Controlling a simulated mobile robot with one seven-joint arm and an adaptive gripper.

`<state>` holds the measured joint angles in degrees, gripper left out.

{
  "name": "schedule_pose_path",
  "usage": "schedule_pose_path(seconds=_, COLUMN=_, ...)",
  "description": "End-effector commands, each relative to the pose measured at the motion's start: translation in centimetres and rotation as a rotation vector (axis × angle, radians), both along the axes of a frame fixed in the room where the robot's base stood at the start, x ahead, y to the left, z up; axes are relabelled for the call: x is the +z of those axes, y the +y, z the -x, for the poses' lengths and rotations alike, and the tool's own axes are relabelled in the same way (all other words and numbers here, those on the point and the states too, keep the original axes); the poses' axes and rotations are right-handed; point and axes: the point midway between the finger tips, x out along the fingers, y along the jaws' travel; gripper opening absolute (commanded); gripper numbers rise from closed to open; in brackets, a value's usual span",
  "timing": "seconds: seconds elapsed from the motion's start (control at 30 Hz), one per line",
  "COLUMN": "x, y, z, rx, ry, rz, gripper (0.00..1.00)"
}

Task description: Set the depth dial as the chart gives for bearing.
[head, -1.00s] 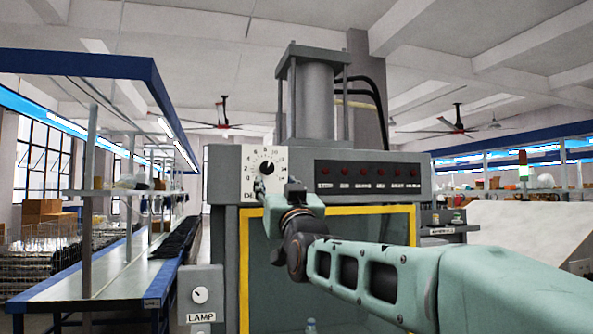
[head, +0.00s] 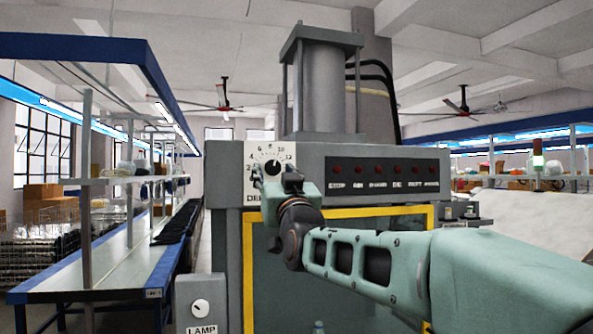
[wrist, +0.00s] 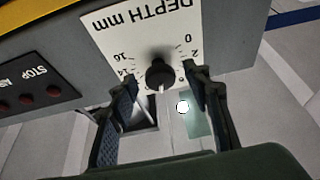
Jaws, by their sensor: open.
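The depth dial is a black knob (wrist: 160,74) with a white pointer line, on a white plate (wrist: 133,38) marked DEPTH mm. In the wrist view the plate is upside down and the pointer aims down, toward the middle of the scale; the exact number is hidden or too small. My gripper (wrist: 159,88) is open, one finger on each side of the knob. I cannot tell whether either finger touches it. In the head view the knob (head: 272,167) shows just above my wrist, which covers the plate's lower right. No chart for bearing is readable in view.
The grey machine (head: 375,160) has a row of red buttons right of the dial and a yellow-framed window below. A separate LAMP dial (head: 200,308) stands at the lower left. A blue-edged workbench (head: 90,270) runs along the left.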

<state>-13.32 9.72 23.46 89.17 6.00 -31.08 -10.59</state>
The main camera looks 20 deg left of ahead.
Motion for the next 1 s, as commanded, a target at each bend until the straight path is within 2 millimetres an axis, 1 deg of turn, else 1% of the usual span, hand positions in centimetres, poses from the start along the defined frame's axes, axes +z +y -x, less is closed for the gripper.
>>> schedule_pose_path(seconds=0.13, x=-0.05, y=0.01, z=-0.01, rx=0.000, ry=0.000, rz=0.000, gripper=0.43)
schedule_pose_path(seconds=0.5, x=-0.04, y=0.00, z=-0.01, rx=0.000, ry=0.000, rz=0.000, gripper=0.03)
schedule_pose_path(seconds=0.77, x=-0.03, y=0.06, z=0.03, rx=0.001, ry=0.012, rz=-0.020, gripper=0.02)
schedule_pose_path(seconds=1.0, x=0.01, y=0.25, z=0.15, rx=0.003, ry=0.073, rz=-0.119, gripper=0.02)
